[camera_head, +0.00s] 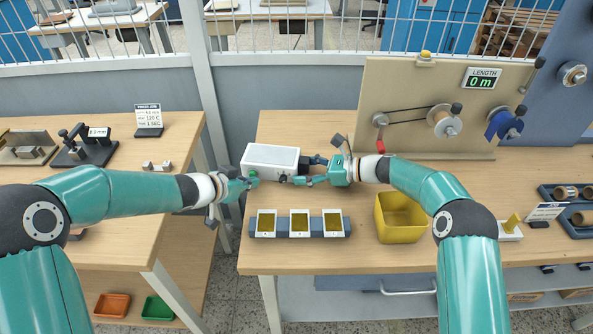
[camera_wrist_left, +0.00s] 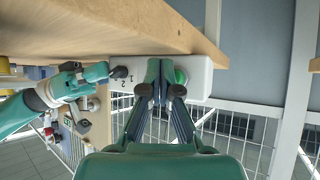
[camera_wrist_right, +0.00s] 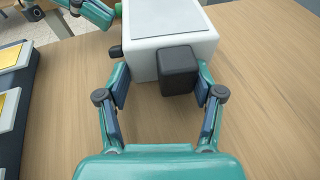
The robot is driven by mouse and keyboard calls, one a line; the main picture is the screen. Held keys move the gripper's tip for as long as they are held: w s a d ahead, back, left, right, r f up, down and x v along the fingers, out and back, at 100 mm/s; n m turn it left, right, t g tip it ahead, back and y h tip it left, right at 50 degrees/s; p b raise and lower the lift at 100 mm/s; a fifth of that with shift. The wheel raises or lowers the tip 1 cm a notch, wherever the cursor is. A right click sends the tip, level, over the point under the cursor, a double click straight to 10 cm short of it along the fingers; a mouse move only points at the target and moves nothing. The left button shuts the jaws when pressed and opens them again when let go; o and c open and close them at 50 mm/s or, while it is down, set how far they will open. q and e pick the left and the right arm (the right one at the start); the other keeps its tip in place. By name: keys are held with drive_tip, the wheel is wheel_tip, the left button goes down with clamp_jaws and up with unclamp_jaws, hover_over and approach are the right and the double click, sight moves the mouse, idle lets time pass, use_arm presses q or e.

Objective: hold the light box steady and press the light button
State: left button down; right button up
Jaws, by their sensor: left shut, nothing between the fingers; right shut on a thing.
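The white light box (camera_head: 270,158) lies on the middle table, with a grey panel on top. Its green button (camera_head: 253,173) is on the front face near the left end; it also shows beside my fingers in the left wrist view (camera_wrist_left: 181,75). My left gripper (camera_head: 249,183) is shut and empty, its tips at the front face close by the button; I cannot tell whether they touch it. My right gripper (camera_head: 313,171) is at the box's right end, its fingers on either side of the black block (camera_wrist_right: 178,72) there, shut on it. A dark knob (camera_wrist_left: 120,72) sits on the front face.
A rack with gold-faced cards (camera_head: 299,234) stands in front of the box. A yellow bin (camera_head: 402,222) is to its right. A beige winding machine (camera_head: 440,105) with a length display stands behind on the right. A gap separates the left table (camera_head: 130,215).

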use_arm(q)
drive_tip(key=shift+w, duration=0.65)
idle(0.5)
idle(0.4)
drive_tip(key=shift+s+a, duration=0.1)
drive_tip(key=shift+s, duration=1.1)
drive_tip(key=shift+s+a, duration=0.15)
drive_tip(key=shift+s, duration=1.35)
drive_tip(key=shift+s+a, duration=0.1)
drive_tip(key=shift+s, duration=1.4)
